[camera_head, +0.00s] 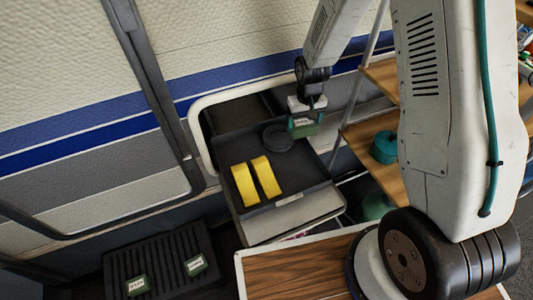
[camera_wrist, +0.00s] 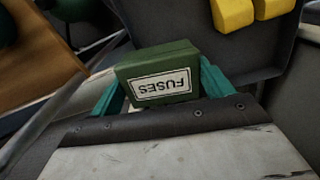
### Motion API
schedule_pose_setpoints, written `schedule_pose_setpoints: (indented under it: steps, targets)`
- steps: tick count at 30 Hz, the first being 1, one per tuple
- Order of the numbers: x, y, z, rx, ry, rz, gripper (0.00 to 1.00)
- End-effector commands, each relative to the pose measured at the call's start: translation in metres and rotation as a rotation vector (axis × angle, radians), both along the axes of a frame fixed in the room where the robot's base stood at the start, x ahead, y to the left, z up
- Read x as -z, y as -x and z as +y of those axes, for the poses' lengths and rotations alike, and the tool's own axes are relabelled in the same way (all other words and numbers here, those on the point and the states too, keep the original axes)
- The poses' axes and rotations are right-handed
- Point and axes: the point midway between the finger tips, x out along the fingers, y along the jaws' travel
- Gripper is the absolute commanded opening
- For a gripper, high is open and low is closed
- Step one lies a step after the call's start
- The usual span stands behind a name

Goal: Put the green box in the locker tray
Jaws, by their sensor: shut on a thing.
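The green box (camera_head: 304,128) with a white label is held between the fingers of my gripper (camera_head: 306,122). In the wrist view the green box (camera_wrist: 155,68) shows the word FUSES upside down, between the two teal fingers of my gripper (camera_wrist: 163,82). The dark grey locker tray (camera_head: 293,198) is pulled out from the opening in the wall. In the head view the box appears over the tray's right back part; its height above the tray is hard to tell. The tray also shows in the wrist view (camera_wrist: 215,52).
Two yellow blocks (camera_head: 256,180) and a dark round object (camera_head: 278,137) are in the tray. Wooden shelves (camera_head: 372,140) with a teal round item (camera_head: 384,147) stand to the right.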

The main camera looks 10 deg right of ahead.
Motion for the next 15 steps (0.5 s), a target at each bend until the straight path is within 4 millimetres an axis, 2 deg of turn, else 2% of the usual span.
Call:
schedule_pose_setpoints:
  steps: [1, 3, 6, 10, 15]
  targets:
    - [0.016, 0.016, 0.005, -0.031, 0.0, 0.009, 0.54]
    - [0.034, 0.034, 0.009, -0.071, -0.002, 0.008, 0.54]
    - [0.051, 0.053, 0.014, -0.115, -0.003, 0.005, 0.54]
    - [0.074, 0.064, 0.016, -0.14, -0.004, 0.005, 0.54]
    - [0.104, 0.064, 0.016, -0.14, -0.004, 0.003, 0.54]
